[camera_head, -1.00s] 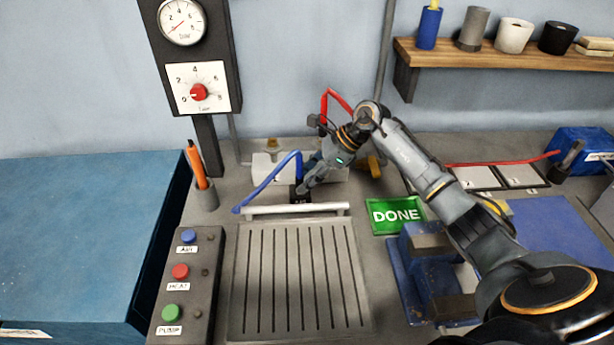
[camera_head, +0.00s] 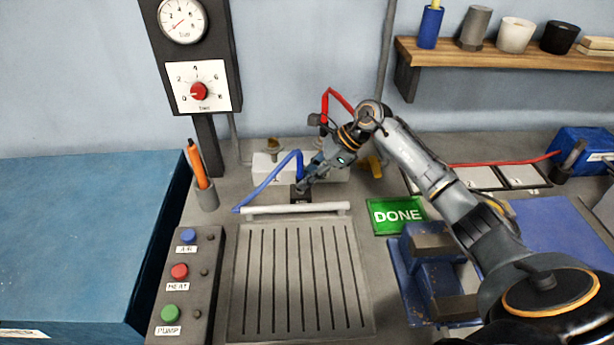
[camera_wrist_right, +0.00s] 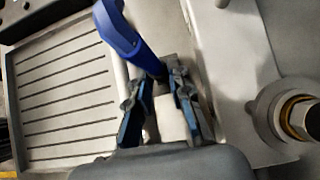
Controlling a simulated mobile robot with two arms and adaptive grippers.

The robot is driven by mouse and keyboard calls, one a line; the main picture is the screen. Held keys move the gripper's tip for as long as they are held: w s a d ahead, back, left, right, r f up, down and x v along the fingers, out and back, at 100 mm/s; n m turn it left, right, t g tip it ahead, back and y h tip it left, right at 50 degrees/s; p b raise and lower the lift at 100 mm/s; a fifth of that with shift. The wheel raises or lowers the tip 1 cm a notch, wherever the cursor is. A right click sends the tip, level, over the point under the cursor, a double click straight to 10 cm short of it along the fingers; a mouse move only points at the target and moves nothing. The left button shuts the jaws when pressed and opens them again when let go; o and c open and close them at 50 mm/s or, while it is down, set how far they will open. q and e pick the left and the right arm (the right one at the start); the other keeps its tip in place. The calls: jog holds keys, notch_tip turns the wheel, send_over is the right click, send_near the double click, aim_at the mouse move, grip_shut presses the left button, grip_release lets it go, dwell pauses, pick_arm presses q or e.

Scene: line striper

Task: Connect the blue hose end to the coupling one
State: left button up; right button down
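The blue hose (camera_head: 268,183) arches up from the tray's back left corner and bends down to its end at my right gripper (camera_head: 304,187). In the right wrist view the blue hose (camera_wrist_right: 122,32) runs down to the fingertips of the right gripper (camera_wrist_right: 163,78). The fingers stand a little apart; whether they press on the hose end is unclear. A small dark block (camera_head: 299,195) sits just below the fingertips. The white block (camera_head: 266,166) behind has a brass fitting (camera_head: 272,146) on top, also in the wrist view (camera_wrist_right: 297,117). Any coupling number is unreadable. My left gripper is out of view.
A slotted tray (camera_head: 239,300) with a pale bar (camera_head: 295,209) along its back lies in front. A button box (camera_head: 205,258) stands left, a green DONE plate (camera_head: 398,215) right. A red hose (camera_head: 337,97) rises behind my right arm.

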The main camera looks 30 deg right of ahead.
jog(key=shift+r, duration=0.65)
jog(key=shift+r, duration=0.1)
jog(key=shift+r+p, duration=0.9)
jog(key=shift+r, duration=0.95)
